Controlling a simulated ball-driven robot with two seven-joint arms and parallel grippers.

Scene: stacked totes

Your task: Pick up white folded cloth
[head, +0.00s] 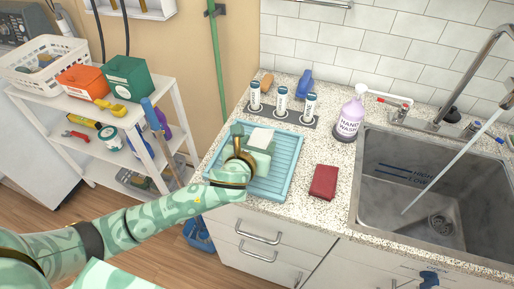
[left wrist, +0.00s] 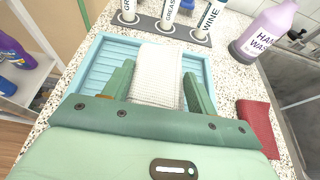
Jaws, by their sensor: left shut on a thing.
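The white folded cloth (head: 262,137) lies over the blue ribbed tray (head: 283,166) on the counter. In the left wrist view the white cloth (left wrist: 157,75) shows a waffle texture and sits between the two fingers. My left gripper (head: 250,146) is over the tray; in the left wrist view the gripper (left wrist: 158,88) is shut on the cloth, with a finger at each side. The cloth's near end is hidden behind the gripper body. I cannot tell whether the cloth touches the tray. My right gripper is not in view.
A dark red folded cloth (head: 324,182) lies right of the tray, before the sink (head: 430,190). Several labelled bottles (head: 281,99) stand in a grey holder behind the tray. A purple hand wash bottle (head: 349,117) stands by the sink. A shelf cart (head: 110,110) is at the left.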

